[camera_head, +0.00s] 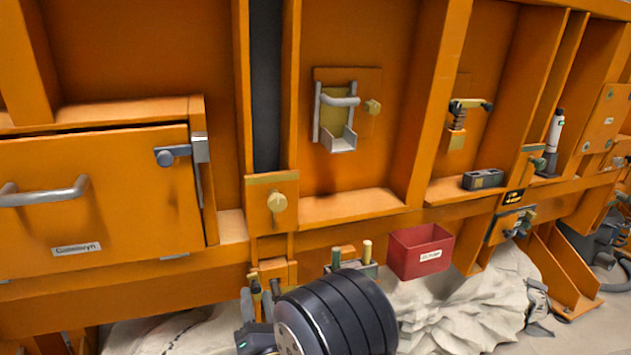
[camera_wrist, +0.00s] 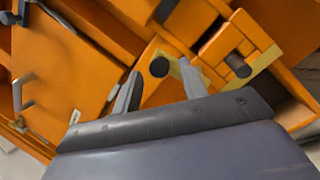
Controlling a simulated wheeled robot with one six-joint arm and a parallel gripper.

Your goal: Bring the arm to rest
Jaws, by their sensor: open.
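My gripper (camera_wrist: 160,82) shows in the wrist view with its two grey fingers spread apart and nothing held between them. A dark round knob end (camera_wrist: 159,67) appears between the fingertips; I cannot tell how far beyond them it is. In the head view, a thick dark joint of my arm (camera_head: 345,315) fills the bottom centre, low in front of the orange frame (camera_head: 350,209). My fingertips cannot be made out clearly there. The arm hides part of what lies behind it.
A closed orange door (camera_head: 130,205) with a grey handle is at left. A red bin (camera_head: 420,250) hangs right of my arm, beside two short pegs (camera_head: 367,252). A dark block (camera_head: 483,179) and a white bottle-like tool (camera_head: 553,135) sit on the ledge. Pale sacking (camera_head: 465,310) lies below.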

